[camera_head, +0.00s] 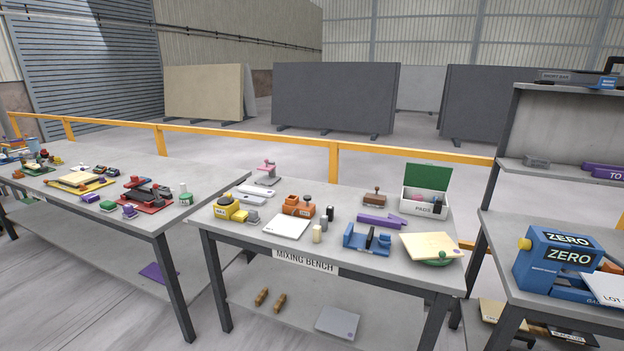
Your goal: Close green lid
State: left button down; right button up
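A white box (424,206) labelled PEGS stands at the back right of the mixing bench. Its green lid (428,176) is raised upright at the back edge of the box. Pink and other coloured small items show inside the open box, and a dark object stands at its front right corner. Neither of my grippers shows in this view.
The mixing bench (377,277) also holds a blue vise-like device (366,239), a tan board (431,246) on a green round thing, a purple piece (381,220) and a brown stamp-like tool (374,197). A blue ZERO machine (558,262) stands on the right table. Another cluttered table (150,216) is at left.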

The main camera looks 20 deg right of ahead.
aim_at(429, 177)
jog(key=z, duration=1.2)
